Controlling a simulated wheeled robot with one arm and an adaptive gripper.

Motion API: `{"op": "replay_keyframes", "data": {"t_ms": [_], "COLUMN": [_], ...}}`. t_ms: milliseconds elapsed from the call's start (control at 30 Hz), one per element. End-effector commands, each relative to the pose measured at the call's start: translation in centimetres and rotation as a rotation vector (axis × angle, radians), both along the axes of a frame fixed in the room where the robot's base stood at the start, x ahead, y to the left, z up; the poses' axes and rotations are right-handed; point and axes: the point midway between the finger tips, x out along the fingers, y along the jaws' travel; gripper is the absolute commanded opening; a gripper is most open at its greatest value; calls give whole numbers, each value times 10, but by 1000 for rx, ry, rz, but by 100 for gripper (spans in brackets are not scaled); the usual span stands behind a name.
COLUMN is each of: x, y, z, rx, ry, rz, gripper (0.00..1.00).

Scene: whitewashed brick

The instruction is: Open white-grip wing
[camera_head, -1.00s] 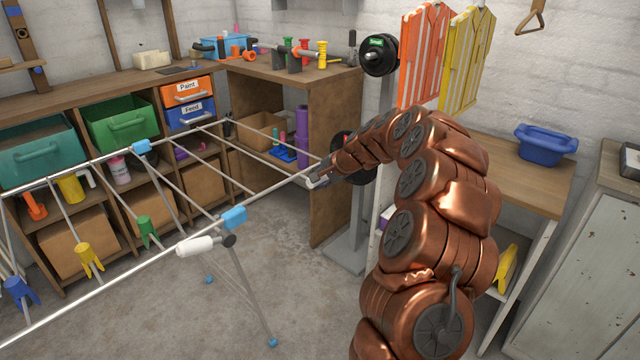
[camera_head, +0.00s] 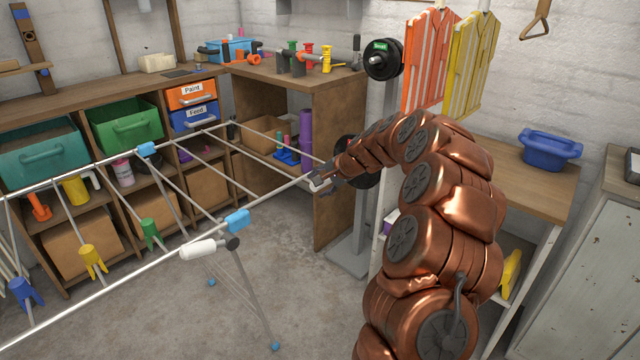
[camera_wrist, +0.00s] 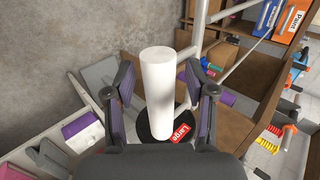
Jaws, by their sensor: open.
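The drying rack (camera_head: 120,303), with thin metal bars and blue joints, spans the left half of the head view. My gripper (camera_head: 320,184) is at the rack's far right corner, where a small pale end shows. In the wrist view, a white cylindrical grip (camera_wrist: 158,88) stands between the two fingers of my gripper (camera_wrist: 160,104). The fingers are open, with a gap visible on the left; contact on the right is unclear.
A weight stand (camera_head: 383,60) with black plates stands behind my gripper. A wooden workbench (camera_head: 335,95) with shelves is at the back. A bench with a blue tub (camera_head: 549,148) is at the right. Bare floor lies under the rack.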

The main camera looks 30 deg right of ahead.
Motion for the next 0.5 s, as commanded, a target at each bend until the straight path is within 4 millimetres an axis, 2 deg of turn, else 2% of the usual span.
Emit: {"op": "replay_keyframes", "data": {"t_ms": [233,500], "x": [-15,-49], "y": [-7,-17], "z": [19,54], "rx": [-2,-3], "ry": [-6,-5], "rz": [-4,-1], "gripper": [55,55]}}
